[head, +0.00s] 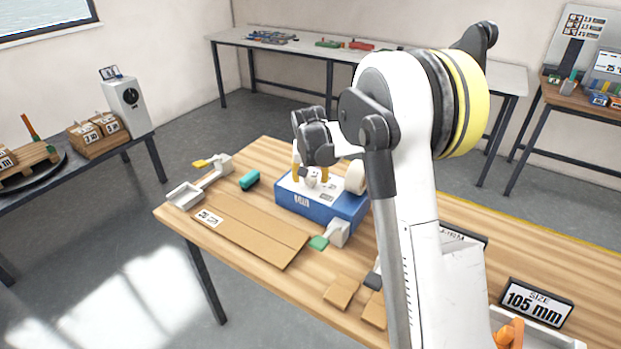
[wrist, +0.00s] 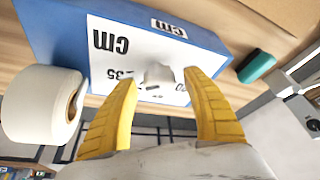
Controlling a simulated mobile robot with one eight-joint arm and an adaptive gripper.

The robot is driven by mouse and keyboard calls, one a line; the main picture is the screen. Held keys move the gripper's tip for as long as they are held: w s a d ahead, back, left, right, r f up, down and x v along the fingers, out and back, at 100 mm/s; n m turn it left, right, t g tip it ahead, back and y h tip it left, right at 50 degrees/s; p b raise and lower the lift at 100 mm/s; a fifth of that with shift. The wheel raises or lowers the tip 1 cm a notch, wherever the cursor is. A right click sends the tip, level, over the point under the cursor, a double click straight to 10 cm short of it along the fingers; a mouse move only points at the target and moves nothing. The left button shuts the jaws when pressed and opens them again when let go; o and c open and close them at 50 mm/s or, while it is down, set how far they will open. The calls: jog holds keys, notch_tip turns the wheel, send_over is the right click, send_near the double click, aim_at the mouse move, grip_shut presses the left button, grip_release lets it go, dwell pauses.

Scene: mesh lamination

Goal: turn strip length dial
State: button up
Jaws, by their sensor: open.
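The strip length dial is a small pale knob (wrist: 158,74) on the white marked face of a blue box (head: 345,206). In the wrist view that face shows "cm" and partly hidden numbers, one ending in 35. My gripper (wrist: 157,90) is open, with its two yellow fingers on either side of the knob. I see a gap between each finger and the knob; whether the tips reach the face I cannot tell. In the head view my gripper (head: 310,172) is over the box, and my arm hides part of it.
A white roll (wrist: 45,105) sits beside the box. A teal block (head: 249,180), brown cardboard sheets (head: 245,232) and a green-tipped lever (head: 318,242) lie around it on the wooden table (head: 270,152). A "105 mm" size sign (head: 538,302) stands at the right.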

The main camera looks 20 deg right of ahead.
jog(key=c, duration=1.2)
jog(key=n+y+p, duration=0.1)
jog(key=n, duration=0.3)
jog(key=shift+y, duration=0.3)
jog(key=shift+n+y+p, duration=0.3)
jog(key=shift+n+y, duration=0.4)
jog(key=shift+n, duration=1.1)
jog(key=o, duration=1.2)
